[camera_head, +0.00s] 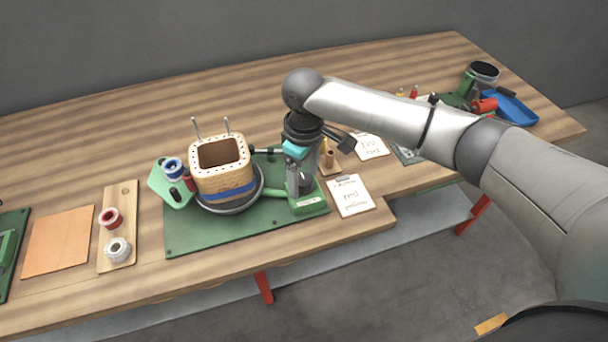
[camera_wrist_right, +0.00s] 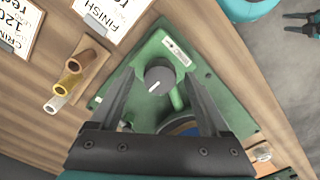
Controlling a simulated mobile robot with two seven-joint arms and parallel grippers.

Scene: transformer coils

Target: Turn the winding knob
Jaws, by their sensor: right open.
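The winding knob (camera_wrist_right: 159,74) is a dark grey round dial with a white pointer line, on the green machine base (camera_wrist_right: 190,57). My right gripper (camera_wrist_right: 159,77) is open, and in the right wrist view its fingers appear on either side of the knob. No clear contact shows, and I cannot tell the height gap. In the head view my right gripper (camera_head: 299,186) points down over the right end of the green baseplate (camera_head: 190,241) and mostly hides the knob. The square tan coil (camera_head: 208,181) with a blue band stands left of it. My left gripper is not identifiable.
Label cards (camera_head: 351,196) lie right of the baseplate. A small stand with coloured tubes (camera_wrist_right: 74,76) is close to the gripper. Spools on a board (camera_head: 123,195) and an orange sheet (camera_head: 58,240) lie left. A blue tray (camera_head: 513,108) is far right.

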